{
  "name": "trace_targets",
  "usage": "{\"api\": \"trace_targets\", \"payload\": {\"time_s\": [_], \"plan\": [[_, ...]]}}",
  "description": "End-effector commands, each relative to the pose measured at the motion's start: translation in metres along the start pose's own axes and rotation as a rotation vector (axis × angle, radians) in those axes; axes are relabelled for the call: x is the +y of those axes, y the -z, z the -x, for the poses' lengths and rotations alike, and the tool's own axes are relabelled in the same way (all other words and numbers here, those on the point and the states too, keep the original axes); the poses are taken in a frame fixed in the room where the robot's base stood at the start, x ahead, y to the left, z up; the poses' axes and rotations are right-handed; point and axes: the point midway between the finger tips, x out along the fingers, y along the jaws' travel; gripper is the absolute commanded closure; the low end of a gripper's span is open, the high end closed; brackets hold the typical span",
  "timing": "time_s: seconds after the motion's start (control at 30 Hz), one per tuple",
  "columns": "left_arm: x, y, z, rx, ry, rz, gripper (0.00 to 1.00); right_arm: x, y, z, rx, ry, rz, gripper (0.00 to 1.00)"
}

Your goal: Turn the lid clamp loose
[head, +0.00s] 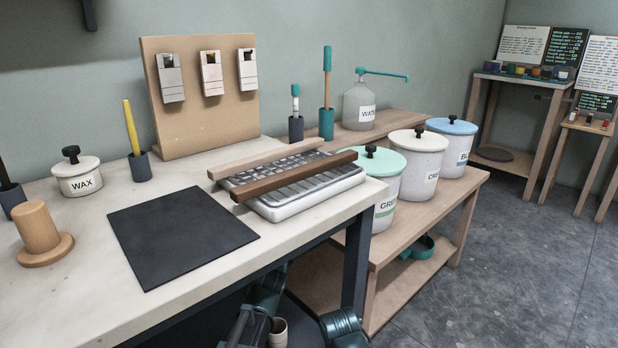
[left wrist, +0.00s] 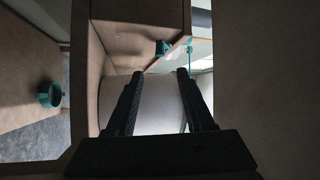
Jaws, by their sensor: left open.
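Three lidded pots stand on the low wooden bench in the head view: the green-lidded pot (head: 388,204), the cream-lidded pot (head: 420,170) and the blue-lidded pot (head: 457,150). Each lid has a dark knob on top, such as the green pot's knob (head: 370,150). A small wax pot (head: 78,182) with a dark knob (head: 71,153) stands on the table. I cannot tell which knob is the clamp. My left gripper (left wrist: 160,75) is open in the left wrist view, with a pale rounded surface (left wrist: 155,108) beyond its fingers. I cannot make out the right gripper.
The pale table (head: 60,225) holds a black mat (head: 180,232), a wooden peg (head: 41,230) and a tray with two wooden bars (head: 310,205). A water bottle (head: 358,108) stands behind the pots. A teal scoop (left wrist: 50,95) lies left in the wrist view.

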Motion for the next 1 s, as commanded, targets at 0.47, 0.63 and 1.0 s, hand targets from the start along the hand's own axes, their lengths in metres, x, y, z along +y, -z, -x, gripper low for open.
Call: {"api": "trace_targets", "payload": {"time_s": [0.47,0.63,1.0], "plan": [[-0.001,0.001,-0.039,0.002,0.002,0.002,0.47,0.001,-0.001,0.009,0.0,0.0,0.0,0.5],[-0.001,0.001,-0.072,0.002,0.002,0.001,0.47,0.002,-0.001,0.017,-0.001,0.0,0.0,0.5],[-0.001,0.001,-0.135,0.002,0.002,0.002,0.47,0.003,-0.002,0.03,-0.002,0.0,0.0,0.5]]}}
